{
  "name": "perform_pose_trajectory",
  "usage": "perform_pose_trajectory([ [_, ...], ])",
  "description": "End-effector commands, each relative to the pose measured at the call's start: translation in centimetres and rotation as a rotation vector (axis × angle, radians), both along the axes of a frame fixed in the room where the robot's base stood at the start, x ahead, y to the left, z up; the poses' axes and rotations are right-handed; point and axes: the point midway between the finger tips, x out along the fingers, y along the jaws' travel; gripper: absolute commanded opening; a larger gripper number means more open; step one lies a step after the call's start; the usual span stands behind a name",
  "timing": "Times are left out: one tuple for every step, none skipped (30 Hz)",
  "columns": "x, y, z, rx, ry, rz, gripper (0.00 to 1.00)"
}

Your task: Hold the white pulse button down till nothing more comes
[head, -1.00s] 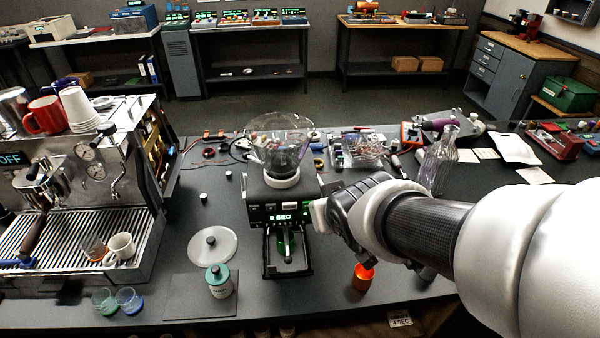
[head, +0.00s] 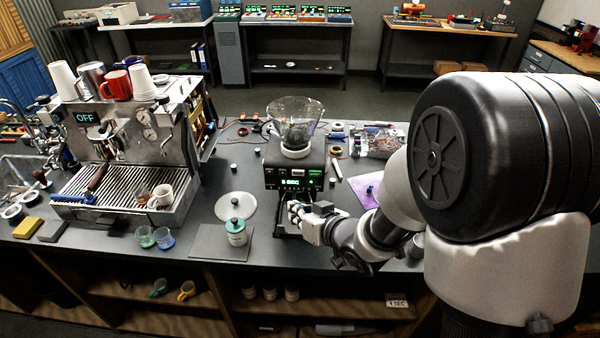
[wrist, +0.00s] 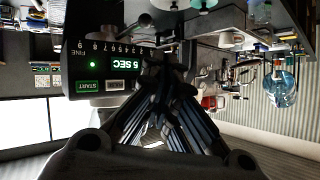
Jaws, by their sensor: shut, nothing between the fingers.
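The grinder (head: 272,178) stands on the bench with a clear hopper (head: 295,122) on top. Its lit display (head: 291,182) reads 5 SEC, also in the wrist view (wrist: 124,64). In the wrist view a green START button (wrist: 88,87) and a pale, whitish button (wrist: 115,85) sit side by side on the front panel; the whitish one's label is not readable. My gripper (head: 297,212) is shut and empty, in front of the grinder's lower front. In the wrist view its fingertips (wrist: 165,72) lie beside the panel; I cannot see them touching either button. The gripper hides the grinder's outlet area.
An espresso machine (head: 178,122) stands on the left, with cups on top. A clear disc lid (head: 228,208) and a green-capped jar (head: 236,232) are left of the grinder. My arm covers the bench on the right.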

Motion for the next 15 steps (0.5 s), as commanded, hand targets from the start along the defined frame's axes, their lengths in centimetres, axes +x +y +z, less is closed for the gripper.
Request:
perform_pose_trajectory([
  [0.0,0.0,0.0,-0.001,0.0,-0.001,0.0],
  [0.0,0.0,0.0,-0.001,0.0,-0.001,0.0],
  [0.1,0.0,0.0,-0.001,0.0,-0.001,0.0],
  [0.1,0.0,0.0,-0.001,0.0,-0.001,0.0],
  [0.3,0.0,0.1,-0.001,0.0,-0.001,0.0],
  [0.5,-0.1,0.1,0.0,-0.001,-0.001,0.0],
  [0.7,-0.1,0.1,-0.001,-0.001,-0.001,0.0],
  [1.0,-0.1,0.1,-0.001,-0.001,-0.001,0.0],
  [1.4,-0.1,0.1,-0.001,-0.001,-0.002,0.0],
  [1.7,-0.1,0.2,-0.001,-0.001,-0.002,0.0],
  [2.1,-0.1,0.1,0.0,0.0,-0.002,0.0],
  [2.7,-0.2,0.2,0.0,-0.001,-0.003,0.0],
  [3.1,-0.2,0.1,-0.002,0.0,-0.003,0.0],
  [3.6,-0.2,0.1,-0.002,0.0,-0.003,0.0],
  [4.2,-0.2,0.2,-0.002,0.0,-0.003,0.0],
])
